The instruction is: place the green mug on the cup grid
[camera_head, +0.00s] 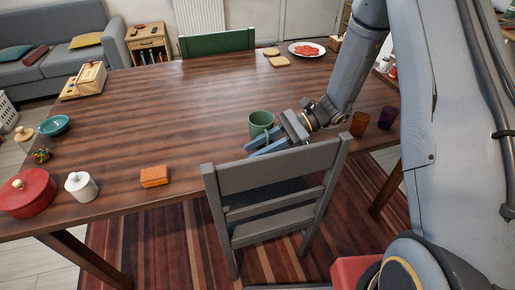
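The green mug (261,121) is upright at the near side of the wooden table, just behind the grey chair. My gripper (266,144) reaches in from the right, with its two bluish fingers low in front of the mug, at its handle side. The fingers look slightly apart, but I cannot tell whether they grip the handle or whether the mug rests on the tabletop. I cannot make out a cup grid; my arm hides part of the table's right side.
A grey chair (272,182) stands close in front of my gripper. An amber cup (359,123) and a purple cup (387,117) stand to the right. An orange box (154,176), white jar (81,186) and red pot (27,192) are at left. The table's middle (180,100) is clear.

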